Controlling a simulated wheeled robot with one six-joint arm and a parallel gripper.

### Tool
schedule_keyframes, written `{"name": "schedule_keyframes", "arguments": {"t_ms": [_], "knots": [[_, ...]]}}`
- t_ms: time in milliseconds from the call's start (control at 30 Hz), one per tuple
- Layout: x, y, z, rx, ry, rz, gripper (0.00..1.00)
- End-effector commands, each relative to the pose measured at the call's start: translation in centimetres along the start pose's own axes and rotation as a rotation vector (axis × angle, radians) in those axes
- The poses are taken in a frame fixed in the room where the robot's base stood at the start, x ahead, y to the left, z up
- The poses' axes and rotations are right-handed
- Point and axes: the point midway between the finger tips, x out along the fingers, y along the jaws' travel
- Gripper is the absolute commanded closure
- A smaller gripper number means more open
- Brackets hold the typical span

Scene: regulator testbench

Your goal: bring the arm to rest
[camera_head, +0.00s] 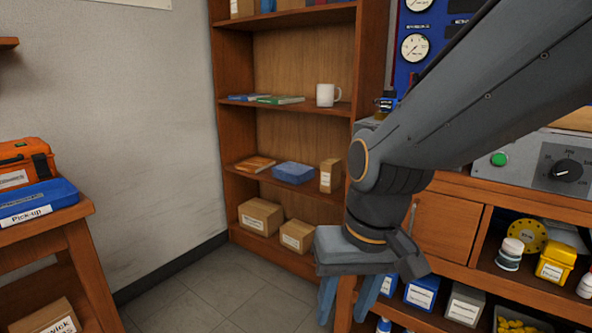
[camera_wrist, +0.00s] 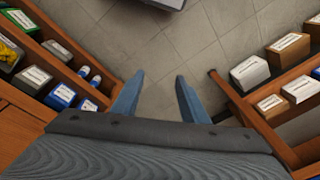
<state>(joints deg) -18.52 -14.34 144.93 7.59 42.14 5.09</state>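My gripper (camera_head: 344,308) hangs from my bent arm at the lower middle of the head view, with its blue fingers pointing down. The arm reaches in from the upper right, in front of the bench and the shelf. In the wrist view my gripper (camera_wrist: 159,78) has its two fingers apart. Only grey floor tiles (camera_wrist: 165,55) show between them, so it is open and empty. The lower ends of the fingers are near the picture's bottom edge in the head view.
A wooden bookcase (camera_head: 303,141) with boxes, books and a white mug (camera_head: 327,95) stands behind. The bench, with a grey control box (camera_head: 552,164) and filled shelves, is at right. A blue pick-up tray (camera_head: 40,203) lies on a left table. Floor between is clear.

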Motion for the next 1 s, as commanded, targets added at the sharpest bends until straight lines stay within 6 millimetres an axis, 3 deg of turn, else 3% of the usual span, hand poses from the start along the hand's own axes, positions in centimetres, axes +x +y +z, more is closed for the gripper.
{"name": "schedule_keyframes", "arguments": {"t_ms": [133, 567, 1000], "knots": [[-0.5, 1.9, 4.5, -0.141, -0.118, 0.052, 0.60], [-4.8, 4.0, 3.6, -0.039, -0.109, 0.072, 0.60], [-11.1, 8.4, 3.9, 0.107, -0.107, 0.106, 0.60]]}}
